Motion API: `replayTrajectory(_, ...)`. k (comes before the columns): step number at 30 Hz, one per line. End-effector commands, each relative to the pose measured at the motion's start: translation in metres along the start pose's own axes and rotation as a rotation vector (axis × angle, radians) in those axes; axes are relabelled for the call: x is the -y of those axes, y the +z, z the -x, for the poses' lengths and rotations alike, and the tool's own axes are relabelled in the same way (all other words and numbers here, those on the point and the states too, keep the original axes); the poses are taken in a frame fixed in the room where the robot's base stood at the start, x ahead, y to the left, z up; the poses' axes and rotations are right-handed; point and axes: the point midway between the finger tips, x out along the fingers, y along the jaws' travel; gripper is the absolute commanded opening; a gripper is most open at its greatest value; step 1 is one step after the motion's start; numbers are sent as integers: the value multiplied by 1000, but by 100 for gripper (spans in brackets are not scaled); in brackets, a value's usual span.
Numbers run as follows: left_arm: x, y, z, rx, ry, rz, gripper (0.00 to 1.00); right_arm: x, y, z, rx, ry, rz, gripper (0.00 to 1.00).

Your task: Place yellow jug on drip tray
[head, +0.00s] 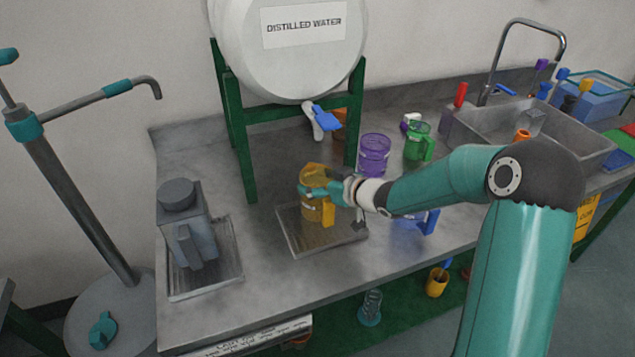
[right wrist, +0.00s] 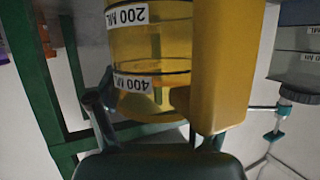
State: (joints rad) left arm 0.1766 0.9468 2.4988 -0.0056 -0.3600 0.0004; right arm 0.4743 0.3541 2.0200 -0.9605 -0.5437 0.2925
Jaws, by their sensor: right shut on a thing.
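The yellow jug (head: 313,207) is see-through with a solid yellow handle and appears upright over the drip tray (head: 300,245), under the water tank's tap. I cannot tell whether its base touches the tray. My right gripper (head: 338,188) is shut on the jug from the right, near its upper part. In the right wrist view, the jug (right wrist: 150,45) shows upside down with 200 ML and 400 ML labels, its handle at the right. My right gripper (right wrist: 155,125) has its fingers around the jug's side, partly hidden. My left gripper is not in view.
A white distilled water tank (head: 290,60) on a green frame (head: 240,150) with a blue tap (head: 325,118) stands behind. Purple (head: 374,155) and green (head: 418,145) jugs are right of it. A grey device (head: 187,230) sits left. The sink (head: 540,130) is far right.

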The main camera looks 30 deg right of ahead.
Motion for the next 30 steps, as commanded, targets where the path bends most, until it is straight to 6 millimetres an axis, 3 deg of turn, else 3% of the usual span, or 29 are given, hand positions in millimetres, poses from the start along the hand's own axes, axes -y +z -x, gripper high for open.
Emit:
replayTrajectory(7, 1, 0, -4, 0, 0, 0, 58, 0, 4, -2, -1, 0, 0, 22)
replayTrajectory(8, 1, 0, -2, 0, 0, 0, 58, 0, 2, -1, 0, 0, 0, 85)
replayTrajectory(11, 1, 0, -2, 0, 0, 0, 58, 0, 2, -1, 0, -1, 0, 100)
replayTrajectory(24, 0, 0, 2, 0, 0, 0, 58, 0, -2, 2, 0, 1, 1, 100)
replayTrajectory(30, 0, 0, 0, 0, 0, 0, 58, -1, -1, 30, 0, 4, 1, 100)
